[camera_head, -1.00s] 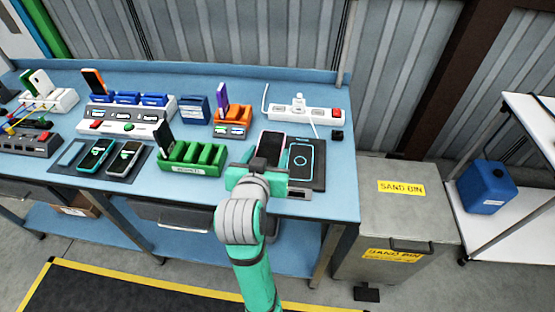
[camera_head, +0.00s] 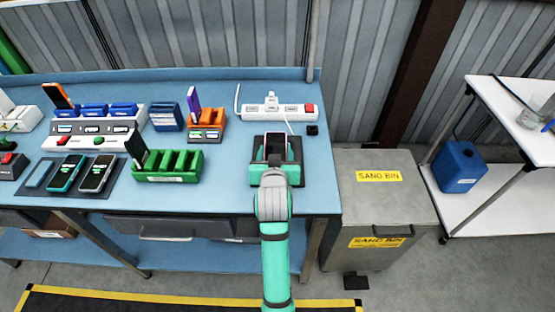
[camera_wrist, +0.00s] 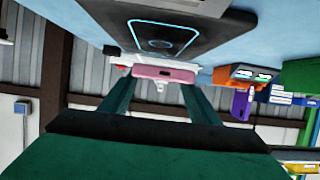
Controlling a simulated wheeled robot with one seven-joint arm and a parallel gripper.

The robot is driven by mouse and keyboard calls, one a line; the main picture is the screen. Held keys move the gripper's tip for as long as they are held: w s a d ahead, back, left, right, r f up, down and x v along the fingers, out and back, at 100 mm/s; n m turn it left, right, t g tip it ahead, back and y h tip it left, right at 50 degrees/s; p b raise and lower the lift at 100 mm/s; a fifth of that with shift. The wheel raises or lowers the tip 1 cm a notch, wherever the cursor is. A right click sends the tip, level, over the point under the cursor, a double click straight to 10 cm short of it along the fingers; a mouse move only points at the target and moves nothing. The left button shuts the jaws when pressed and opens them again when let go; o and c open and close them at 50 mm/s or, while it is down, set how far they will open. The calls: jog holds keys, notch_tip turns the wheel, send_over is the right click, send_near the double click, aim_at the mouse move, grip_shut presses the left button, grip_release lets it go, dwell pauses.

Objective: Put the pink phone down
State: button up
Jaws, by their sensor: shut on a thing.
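My gripper (camera_head: 275,168) is shut on the pink phone (camera_head: 275,148), seen dark-faced with pink edges in the head view. In the wrist view my gripper's fingers (camera_wrist: 158,82) hold the pink phone (camera_wrist: 165,74) by its sides, its narrow pink end showing. The phone is over the dark pad (camera_head: 297,172) at the right end of the blue bench. The pad (camera_wrist: 205,22) has a cyan outline in the wrist view. The phone hides most of that outline in the head view. I cannot tell whether phone and pad touch.
A green slotted holder (camera_head: 167,178) with a dark phone stands left of the pad. A white power strip (camera_head: 280,111) and a small black cube (camera_head: 312,130) are behind it. The sand bin (camera_head: 378,206) stands right of the blue bench (camera_head: 225,165).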

jog(key=shift+w+d+f, duration=0.15)
jog(key=shift+f, duration=0.1)
jog(key=shift+w+d+f, duration=0.1)
jog(key=shift+f, duration=0.5)
jog(key=shift+w+d+f, duration=0.1)
jog(key=shift+f, duration=1.1)
jog(key=shift+f, duration=0.1)
jog(key=o, duration=1.2)
